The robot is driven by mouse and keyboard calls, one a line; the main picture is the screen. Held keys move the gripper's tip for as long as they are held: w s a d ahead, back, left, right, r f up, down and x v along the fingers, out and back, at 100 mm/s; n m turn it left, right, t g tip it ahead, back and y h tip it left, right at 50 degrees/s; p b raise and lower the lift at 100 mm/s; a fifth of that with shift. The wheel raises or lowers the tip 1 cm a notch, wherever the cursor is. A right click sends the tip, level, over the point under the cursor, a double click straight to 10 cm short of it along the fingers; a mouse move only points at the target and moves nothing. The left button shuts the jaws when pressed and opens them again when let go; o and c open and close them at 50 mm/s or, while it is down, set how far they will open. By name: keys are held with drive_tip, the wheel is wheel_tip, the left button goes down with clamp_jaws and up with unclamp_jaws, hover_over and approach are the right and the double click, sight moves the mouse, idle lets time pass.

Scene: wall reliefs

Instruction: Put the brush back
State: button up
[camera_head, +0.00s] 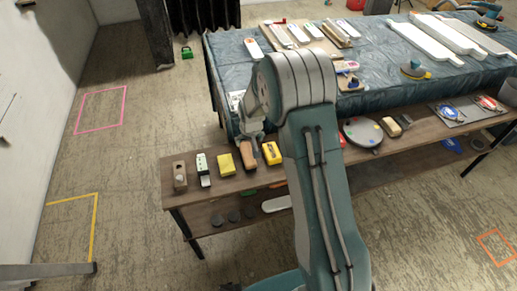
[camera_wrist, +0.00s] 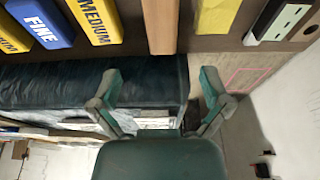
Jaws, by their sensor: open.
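My gripper (camera_head: 249,130) is over the shelf bench by the draped table, its fingers pointing at the row of small tools. In the wrist view my gripper (camera_wrist: 160,77) has its two fingers spread wide with nothing between them. A brown wooden piece (camera_head: 248,157), possibly the brush, lies on the bench top just below my gripper. In the wrist view this brown piece (camera_wrist: 160,25) lies beyond the fingertips, roughly centred between them and apart from them. No bristles show, so I cannot tell for certain that it is the brush.
A yellow block (camera_head: 226,165), a black-and-white block (camera_head: 202,168) and a wooden block (camera_head: 179,175) sit left of it. A yellow MEDIUM block (camera_wrist: 95,20) and a blue FINE block (camera_wrist: 42,20) neighbour it in the wrist view. The draped table (camera_head: 380,95) stands behind.

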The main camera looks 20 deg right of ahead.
drive_tip(key=s+r+t, duration=0.1)
drive_tip(key=s+r, duration=0.5)
drive_tip(key=r, duration=0.5)
drive_tip(key=s+r, duration=0.6)
drive_tip(key=r, duration=0.4)
drive_tip(key=s+r, duration=0.4)
drive_tip(key=s, duration=0.7)
drive_tip(key=s+r+t, duration=0.1)
drive_tip(key=s+r, duration=0.2)
drive_tip(key=s, duration=0.7)
drive_tip(key=shift+s+r+t, duration=0.3)
drive_tip(key=shift+s+r, duration=0.05)
